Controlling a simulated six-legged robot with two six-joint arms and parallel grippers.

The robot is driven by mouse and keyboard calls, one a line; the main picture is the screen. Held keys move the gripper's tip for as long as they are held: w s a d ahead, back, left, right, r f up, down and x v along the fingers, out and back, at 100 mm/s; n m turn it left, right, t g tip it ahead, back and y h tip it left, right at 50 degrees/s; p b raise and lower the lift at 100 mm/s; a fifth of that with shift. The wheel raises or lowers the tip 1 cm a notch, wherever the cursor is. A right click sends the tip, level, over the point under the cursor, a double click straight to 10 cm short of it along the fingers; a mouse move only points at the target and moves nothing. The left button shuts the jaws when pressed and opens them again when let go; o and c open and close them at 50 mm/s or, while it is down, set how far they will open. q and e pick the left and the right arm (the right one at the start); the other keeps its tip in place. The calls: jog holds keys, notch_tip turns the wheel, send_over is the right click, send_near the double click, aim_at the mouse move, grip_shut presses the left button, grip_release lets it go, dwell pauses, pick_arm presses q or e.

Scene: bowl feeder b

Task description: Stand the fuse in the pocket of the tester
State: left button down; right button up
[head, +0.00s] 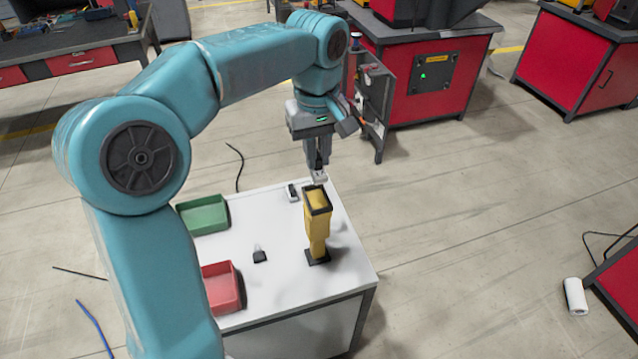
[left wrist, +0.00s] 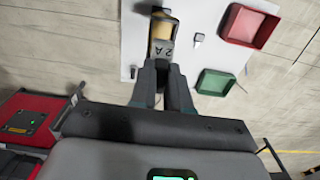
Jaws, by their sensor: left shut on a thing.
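My left gripper (head: 318,168) is shut on the fuse (head: 319,177), a small pale grey block. In the left wrist view the fuse (left wrist: 160,48) shows the mark "2 A" between the fingertips (left wrist: 161,66). The yellow tester (head: 318,228) stands upright on the white table, with a dark-rimmed pocket at its top. The fuse is just above and behind the pocket's far rim in the head view; whether it touches the rim I cannot tell. In the left wrist view the tester (left wrist: 163,27) is partly hidden behind the fuse. My right gripper is not in view.
A green bin (head: 204,214) and a red bin (head: 222,288) stand along the table's left side. A small dark-based piece (head: 260,256) and a black-and-white piece (head: 292,192) lie on the white table (head: 285,290).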

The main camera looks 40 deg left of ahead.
pick_arm(q)
jog(key=shift+s+f, duration=0.1)
jog(key=shift+f, duration=0.8)
jog(key=shift+s+a+f, duration=0.1)
jog(key=shift+s+f, duration=0.15)
jog(key=shift+f, duration=0.45)
jog(key=f, duration=0.3)
jog(key=shift+w+f, duration=0.3)
jog(key=shift+f, duration=0.2)
jog(key=shift+s, duration=0.25)
jog(key=shift+w+f+b, duration=0.2)
jog(key=shift+b, duration=0.15)
jog(key=c, duration=1.1)
grip_release()
jog(key=shift+s+r, duration=0.1)
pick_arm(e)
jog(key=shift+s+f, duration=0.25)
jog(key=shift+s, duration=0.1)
